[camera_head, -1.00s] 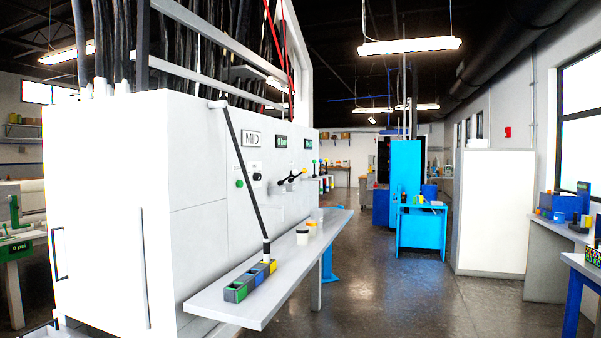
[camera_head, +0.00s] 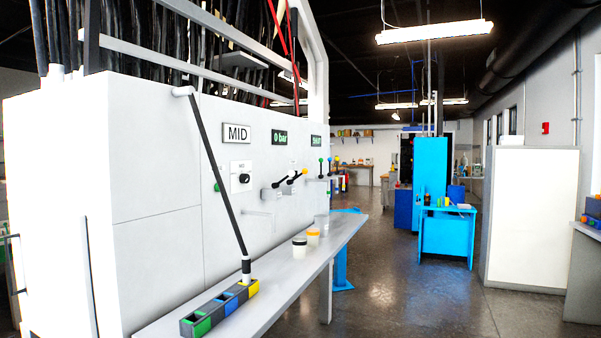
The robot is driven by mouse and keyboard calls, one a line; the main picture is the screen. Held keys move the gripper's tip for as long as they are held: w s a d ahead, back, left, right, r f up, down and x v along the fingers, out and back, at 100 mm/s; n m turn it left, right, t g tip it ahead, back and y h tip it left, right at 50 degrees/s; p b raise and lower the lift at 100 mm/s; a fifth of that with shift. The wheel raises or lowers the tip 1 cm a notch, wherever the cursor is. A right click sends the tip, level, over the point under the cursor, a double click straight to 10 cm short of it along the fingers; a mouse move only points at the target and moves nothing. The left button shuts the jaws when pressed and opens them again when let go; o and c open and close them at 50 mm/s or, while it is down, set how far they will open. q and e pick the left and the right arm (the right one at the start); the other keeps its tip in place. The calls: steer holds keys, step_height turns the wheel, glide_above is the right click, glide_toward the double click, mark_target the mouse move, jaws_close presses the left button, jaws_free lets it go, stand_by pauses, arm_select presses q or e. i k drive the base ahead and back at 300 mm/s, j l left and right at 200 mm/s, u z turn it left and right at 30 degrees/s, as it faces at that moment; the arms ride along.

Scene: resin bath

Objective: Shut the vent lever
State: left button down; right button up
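A white machine cabinet (camera_head: 150,150) fills the left side. Its front carries black levers (camera_head: 283,182) with white and yellow-orange tips. Farther along are several small levers (camera_head: 328,168) with green, blue and yellow knobs. I cannot tell which one is the vent lever. Signs on the front read "MID" (camera_head: 237,133), "0 bar" (camera_head: 279,137) and, farther along, apparently "SHUT" (camera_head: 316,141). A black knob (camera_head: 244,178) sits on a white plate below "MID". Neither of my grippers is in view.
A grey shelf (camera_head: 300,272) juts from the cabinet, holding cups (camera_head: 299,246) and a coloured compartment tray (camera_head: 205,311). A black rod (camera_head: 217,170) slants down to the tray. Open floor (camera_head: 400,300) lies right of the shelf, with a blue bench (camera_head: 447,232) and white cabinet (camera_head: 533,215) beyond.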

mark_target(304, 171)
steer(key=i+l+u, duration=0.2)
steer(key=i+l, duration=0.7)
steer(key=i+l+u, duration=0.15)
steer(key=u, duration=0.25)
steer(key=i+l+u, duration=0.1)
steer(key=u, duration=0.35)
steer(key=i+l+u, duration=0.1)
steer(key=l, duration=0.2)
steer(key=i+l+u, duration=0.15)
steer(key=l, duration=0.15)
steer(key=i+l+u, duration=0.1)
steer(key=l, duration=0.25)
steer(key=i+l, duration=0.1)
steer(key=l, duration=0.25)
steer(key=i+l, duration=0.15)
steer(key=l, duration=0.2)
steer(key=i+l+u, duration=0.1)
steer(key=l, duration=0.25)
steer(key=i+l, duration=0.15)
steer(key=l, duration=0.2)
steer(key=i+l, duration=0.1)
steer(key=l, duration=0.3)
